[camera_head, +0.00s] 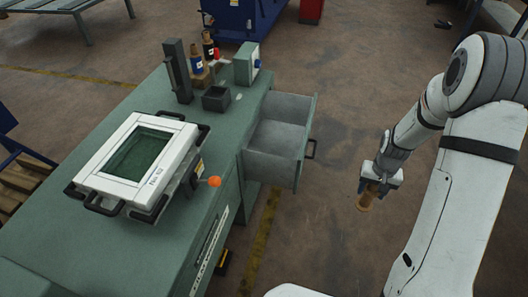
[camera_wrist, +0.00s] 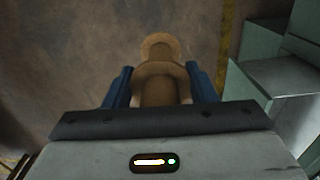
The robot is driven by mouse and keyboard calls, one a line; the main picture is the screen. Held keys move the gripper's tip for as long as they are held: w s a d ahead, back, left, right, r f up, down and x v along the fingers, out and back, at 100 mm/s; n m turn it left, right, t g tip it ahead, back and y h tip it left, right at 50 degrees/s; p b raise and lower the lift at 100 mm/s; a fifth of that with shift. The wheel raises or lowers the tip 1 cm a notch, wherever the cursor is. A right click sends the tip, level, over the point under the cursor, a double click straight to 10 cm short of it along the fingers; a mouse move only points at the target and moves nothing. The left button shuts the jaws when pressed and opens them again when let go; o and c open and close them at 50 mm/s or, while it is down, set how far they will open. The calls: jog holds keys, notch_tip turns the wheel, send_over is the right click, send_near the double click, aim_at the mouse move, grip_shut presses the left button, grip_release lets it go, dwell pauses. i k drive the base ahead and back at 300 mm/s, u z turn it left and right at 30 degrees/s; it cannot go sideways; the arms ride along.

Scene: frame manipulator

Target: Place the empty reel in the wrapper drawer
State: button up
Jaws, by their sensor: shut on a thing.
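The empty reel (camera_head: 366,203) is brown and spool-shaped. My gripper (camera_head: 370,186) is shut on it and holds it in the air to the right of the drawer, over the floor. In the wrist view the reel (camera_wrist: 158,80) sits between the two blue fingers of my gripper (camera_wrist: 160,88), its round flange pointing away. The drawer (camera_head: 278,142) is pulled out of the green bench's right side, and the part of its inside that shows looks empty. Part of a green-grey structure, seemingly the drawer (camera_wrist: 275,75), shows at the right of the wrist view.
On the green bench (camera_head: 110,250) lie a white-framed unit (camera_head: 140,160) with an orange knob, a small dark box (camera_head: 216,98), a dark upright post (camera_head: 177,70) and bottles (camera_head: 196,62). The floor (camera_head: 335,130) between drawer and gripper is clear. The drawer handle (camera_head: 311,149) sticks out.

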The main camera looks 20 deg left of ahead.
aim_at(275, 148)
jog(key=u, duration=0.85)
jog(key=i, duration=1.65)
jog(key=z, duration=0.05)
